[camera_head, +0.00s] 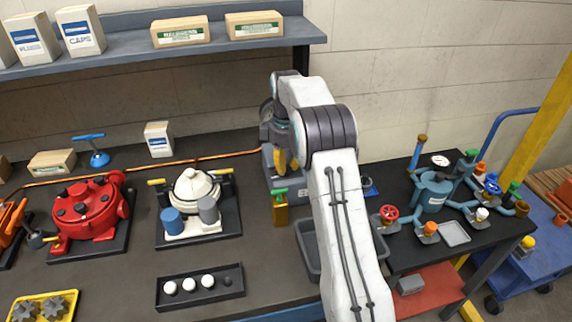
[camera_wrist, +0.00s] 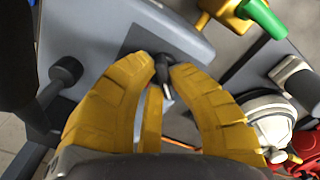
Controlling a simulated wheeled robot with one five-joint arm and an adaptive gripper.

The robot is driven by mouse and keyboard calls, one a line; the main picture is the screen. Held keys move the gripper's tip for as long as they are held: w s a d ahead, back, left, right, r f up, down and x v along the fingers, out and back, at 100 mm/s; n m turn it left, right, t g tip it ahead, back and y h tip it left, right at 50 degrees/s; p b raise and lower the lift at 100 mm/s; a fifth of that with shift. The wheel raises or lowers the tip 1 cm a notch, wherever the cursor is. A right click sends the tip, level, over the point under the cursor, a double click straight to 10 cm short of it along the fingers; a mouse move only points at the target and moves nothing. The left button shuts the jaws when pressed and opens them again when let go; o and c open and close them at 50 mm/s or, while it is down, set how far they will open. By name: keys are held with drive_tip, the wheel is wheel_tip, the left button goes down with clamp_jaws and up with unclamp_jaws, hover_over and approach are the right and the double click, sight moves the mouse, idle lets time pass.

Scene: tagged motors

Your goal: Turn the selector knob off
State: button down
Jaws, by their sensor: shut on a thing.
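The selector knob (camera_wrist: 163,74) is a small dark knob on a dark square plate on a grey box in the wrist view. My gripper (camera_wrist: 160,68) has yellow fingers, and their tips are closed on the knob from both sides. The fingertips cover part of the knob, so its pointing direction is hard to read. In the head view my gripper (camera_head: 281,165) points down at the grey box (camera_head: 268,172) at the back of the bench. The knob is hidden there behind the fingers and arm.
A yellow valve with a green handle (camera_head: 280,196) stands just in front of the box. A white-domed unit (camera_head: 196,188) and a red motor (camera_head: 88,208) stand to the left. A grey tray (camera_head: 306,246) lies partly behind my arm. A shelf (camera_head: 150,54) runs above.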

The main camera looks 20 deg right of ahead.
drive_tip(key=n+p, duration=0.2)
drive_tip(key=n, duration=0.2)
drive_tip(key=shift+a, duration=0.15)
drive_tip(key=shift+a+n+p, duration=0.1)
drive_tip(key=shift+n+p, duration=0.45)
drive_tip(key=shift+n, duration=1.75)
drive_tip(key=shift+f, duration=0.1)
drive_tip(key=c, duration=1.1)
unclamp_jaws()
drive_tip(key=shift+c, duration=0.2)
